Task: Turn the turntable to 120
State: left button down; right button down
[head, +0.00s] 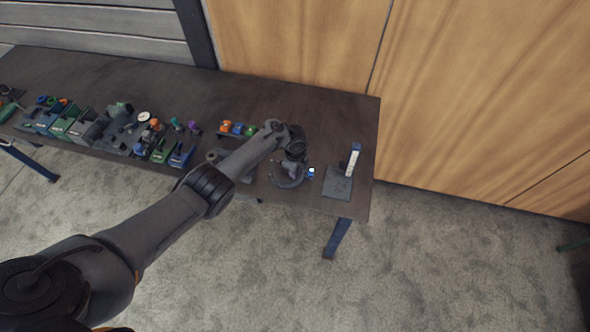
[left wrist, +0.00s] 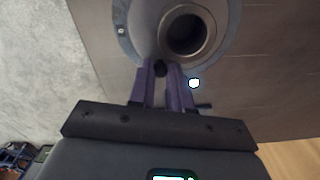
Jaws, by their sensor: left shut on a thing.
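The turntable (head: 283,182) is a round grey disc near the table's front edge, partly hidden under my left arm in the head view. In the left wrist view, the turntable (left wrist: 122,32) carries a flanged pipe (left wrist: 192,48) with a round dark bore facing the camera. My left gripper (left wrist: 161,71) has its purple fingers closed around a small dark knob (left wrist: 160,68) at the turntable's near rim, beside the pipe. In the head view my left gripper (head: 290,169) is over the disc, its fingertips too small to make out. Degree marks cannot be read. My right gripper is not shown.
A small lit blue-white indicator (head: 311,173) stands just right of the turntable. Further right is a dark square plate (head: 337,187) with a blue-white upright (head: 352,160).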

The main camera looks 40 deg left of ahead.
pick_arm(q)
jog(key=c, duration=1.1)
grip_release()
jog(key=shift+o, duration=0.2)
jog(key=shift+r+p, duration=0.35)
jog(key=shift+r, duration=0.3)
notch_tip(320, 180, up, 10)
jog(key=p, duration=0.3)
jog(key=shift+f, duration=0.2)
jog(key=shift+s+f+p, duration=0.1)
jog(key=shift+p, duration=0.2)
